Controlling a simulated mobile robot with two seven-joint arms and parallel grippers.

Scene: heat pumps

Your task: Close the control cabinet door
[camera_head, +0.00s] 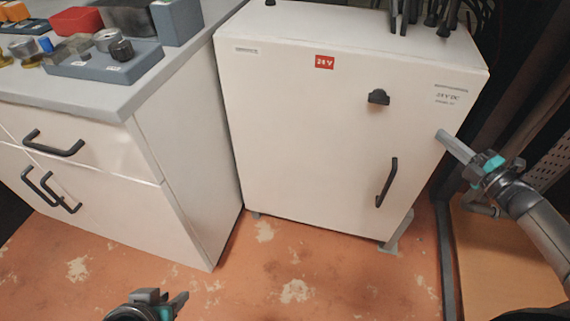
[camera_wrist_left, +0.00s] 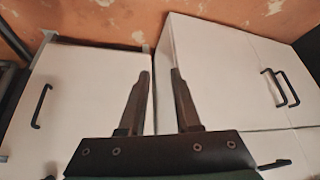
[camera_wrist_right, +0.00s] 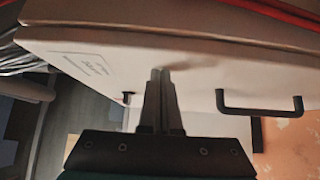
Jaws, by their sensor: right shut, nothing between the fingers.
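My left gripper (camera_head: 172,302) is open and empty, low in front of the cabinets.
A drawer unit (camera_head: 90,180) with a grey worktop stands left of the cabinet, carrying a red bin (camera_head: 76,21) and small parts. Dark tools stand on the cabinet top. A dark post (camera_head: 447,260) rises at the right. The orange floor (camera_head: 300,275) in front is clear.

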